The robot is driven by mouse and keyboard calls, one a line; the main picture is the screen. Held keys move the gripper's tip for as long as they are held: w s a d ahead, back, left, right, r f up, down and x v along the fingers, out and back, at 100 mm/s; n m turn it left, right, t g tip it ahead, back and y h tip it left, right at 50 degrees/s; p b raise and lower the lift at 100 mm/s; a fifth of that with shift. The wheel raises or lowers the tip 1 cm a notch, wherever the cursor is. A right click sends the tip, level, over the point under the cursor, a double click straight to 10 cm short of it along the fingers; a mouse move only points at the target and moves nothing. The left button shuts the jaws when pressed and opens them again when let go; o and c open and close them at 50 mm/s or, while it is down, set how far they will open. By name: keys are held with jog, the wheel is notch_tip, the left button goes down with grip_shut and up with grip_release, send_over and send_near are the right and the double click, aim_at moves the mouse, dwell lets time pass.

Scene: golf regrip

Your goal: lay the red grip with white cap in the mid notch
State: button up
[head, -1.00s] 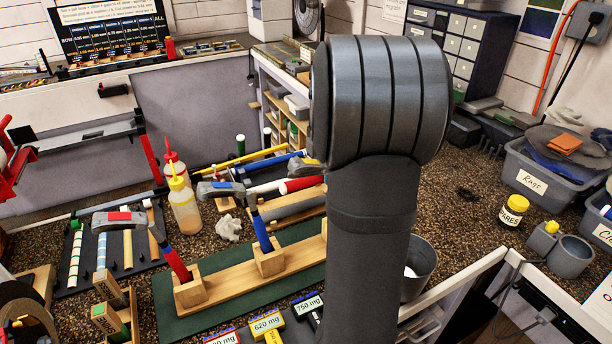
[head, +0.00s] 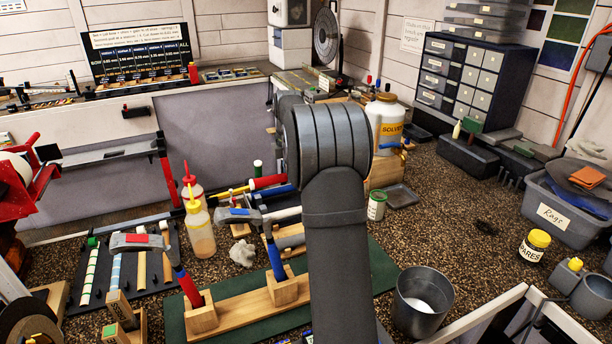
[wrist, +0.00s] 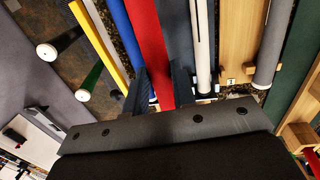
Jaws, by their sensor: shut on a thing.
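The red grip (head: 268,182) shows in the head view just left of my arm, over or behind the blue grip (head: 278,196). In the wrist view the red grip (wrist: 151,45) runs up between the two fingers of my gripper (wrist: 160,92), which is shut on it. Its white cap is small and hard to make out near the fingers. My arm hides much of the wooden rack, and I cannot tell which notch is the middle one.
Two squeeze bottles (head: 199,228) and hammers in a wooden block (head: 245,308) stand in front. A yellow grip (wrist: 115,68) and green and black ones with white caps show at left in the wrist view. A solvent jug (head: 386,125) and grey bin (head: 422,300) stand right of my arm.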

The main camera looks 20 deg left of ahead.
jog(key=shift+a, duration=0.1)
dwell(0.3)
jog(key=shift+f, duration=4.15)
jog(key=o, duration=0.9)
jog(key=shift+o, duration=0.2)
notch_tip(320, 180, up, 17)
jog(key=s+d, duration=0.1)
jog(key=shift+s+r, duration=0.15)
jog(key=shift+s, duration=0.15)
